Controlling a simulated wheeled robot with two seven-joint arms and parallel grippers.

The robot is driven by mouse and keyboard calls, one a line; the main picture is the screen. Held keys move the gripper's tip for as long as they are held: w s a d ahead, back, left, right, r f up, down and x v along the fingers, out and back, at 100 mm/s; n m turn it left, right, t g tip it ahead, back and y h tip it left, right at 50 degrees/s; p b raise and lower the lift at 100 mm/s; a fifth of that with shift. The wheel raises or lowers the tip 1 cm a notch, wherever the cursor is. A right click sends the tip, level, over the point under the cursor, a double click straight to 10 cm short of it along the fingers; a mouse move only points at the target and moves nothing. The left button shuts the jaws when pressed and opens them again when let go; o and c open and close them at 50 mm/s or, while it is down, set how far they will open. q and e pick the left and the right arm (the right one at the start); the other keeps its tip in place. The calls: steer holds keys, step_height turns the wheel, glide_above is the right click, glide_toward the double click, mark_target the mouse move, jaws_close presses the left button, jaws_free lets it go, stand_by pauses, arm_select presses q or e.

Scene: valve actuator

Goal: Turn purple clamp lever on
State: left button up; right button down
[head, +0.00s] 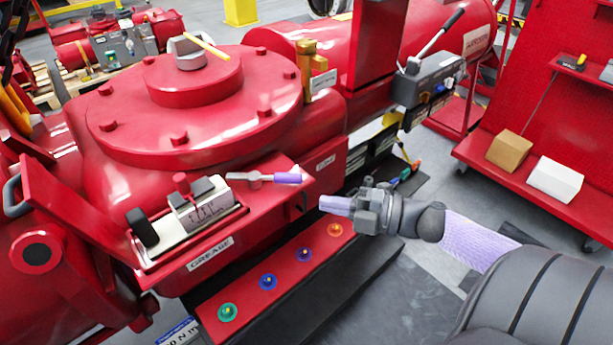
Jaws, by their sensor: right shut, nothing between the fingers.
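The purple clamp lever (287,178) has a purple grip and a grey metal arm. It lies roughly level across the red shelf of the valve actuator (130,170), its grip pointing right. My right gripper (324,204) is shut and empty, its pale fingers pointing left. It appears just right of and slightly below the lever's grip in the picture, with a visible gap between them. I cannot judge the depth between them. My left gripper is not in view.
A grease unit (203,204) sits on the shelf left of the lever. Below is a red panel with several coloured knobs (268,282). A gauge box with a black-handled lever (428,80) stands behind. A red cart (520,180) holds two boxes at right.

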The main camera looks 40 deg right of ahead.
mark_target(264, 180)
steer(key=w, duration=0.2)
steer(key=w+a+f+b, duration=0.1)
steer(key=w, duration=0.2)
steer(key=w+a, duration=0.1)
steer(key=w, duration=0.1)
steer(key=shift+w+f+b, duration=0.25)
steer(key=shift+w+b, duration=0.1)
steer(key=shift+w+d, duration=0.2)
steer(key=shift+w, duration=0.1)
